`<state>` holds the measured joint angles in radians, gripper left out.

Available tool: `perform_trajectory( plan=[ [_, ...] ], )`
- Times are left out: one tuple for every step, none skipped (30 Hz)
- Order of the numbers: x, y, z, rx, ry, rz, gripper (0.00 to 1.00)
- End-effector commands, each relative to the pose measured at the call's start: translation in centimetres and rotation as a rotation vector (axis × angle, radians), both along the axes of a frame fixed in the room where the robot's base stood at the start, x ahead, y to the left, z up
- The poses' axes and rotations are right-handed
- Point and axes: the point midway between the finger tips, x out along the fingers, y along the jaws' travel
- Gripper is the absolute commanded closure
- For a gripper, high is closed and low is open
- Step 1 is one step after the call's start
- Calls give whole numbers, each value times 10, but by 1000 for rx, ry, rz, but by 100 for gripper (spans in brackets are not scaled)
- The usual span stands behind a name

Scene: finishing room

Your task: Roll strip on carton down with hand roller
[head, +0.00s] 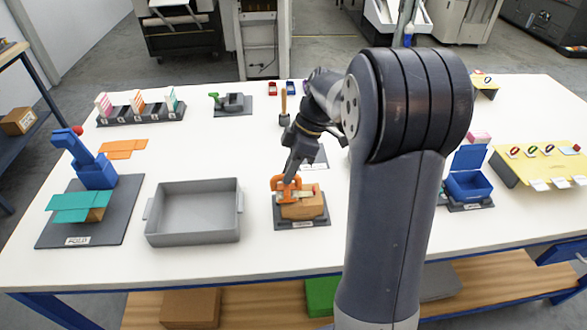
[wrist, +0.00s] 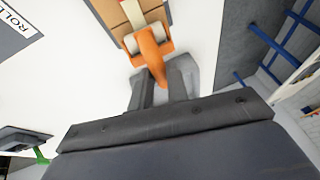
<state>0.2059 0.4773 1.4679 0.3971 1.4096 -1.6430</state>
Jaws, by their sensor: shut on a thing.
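My gripper (head: 287,182) is shut on the orange hand roller (wrist: 152,52), holding it by its handle; the fingers (wrist: 165,85) show on both sides in the wrist view. In the head view the roller (head: 282,187) is at the left end of the brown carton (head: 302,209). The carton sits on a dark mat, with a pale strip (head: 304,194) along its top. In the wrist view the roller's head overlaps the near end of the carton (wrist: 112,14) and strip (wrist: 132,11). I cannot tell whether the roller touches the strip.
A grey tray (head: 193,238) stands left of the carton. A blue press-like device (head: 95,172) is further left. An open blue box (head: 468,182) stands to the right, near a yellow board (head: 540,166). A mat labelled ROLL (wrist: 12,35) shows in the wrist view. White tabletop lies bare around the carton.

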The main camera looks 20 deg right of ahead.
Motion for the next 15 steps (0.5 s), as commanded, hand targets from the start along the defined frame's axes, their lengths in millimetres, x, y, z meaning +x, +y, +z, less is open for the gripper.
perform_trajectory(
  plan=[
    [0, 0, 0, 0, 0, 0, 100],
    [0, 0, 0, 0, 0, 0, 100],
    [0, 0, 0, 0, 0, -1, 100],
    [0, 0, 0, 0, 0, -1, 100],
    [0, 0, 0, 0, 0, -1, 100],
    [0, 0, 0, 0, 0, -1, 100],
    [0, 0, 1, 0, 0, -1, 100],
    [0, 0, 1, 0, 0, -1, 100],
    [0, 0, 2, 0, 0, -1, 100],
    [0, 0, 4, 0, 0, -1, 100],
    [0, 0, 6, 0, 0, -1, 100],
    [0, 0, 9, 0, 0, -1, 100],
    [0, 0, 11, 0, 0, -1, 100],
    [0, 0, 14, 0, 0, -1, 100],
    [0, 0, 17, 0, 0, -1, 100]
  ],
)
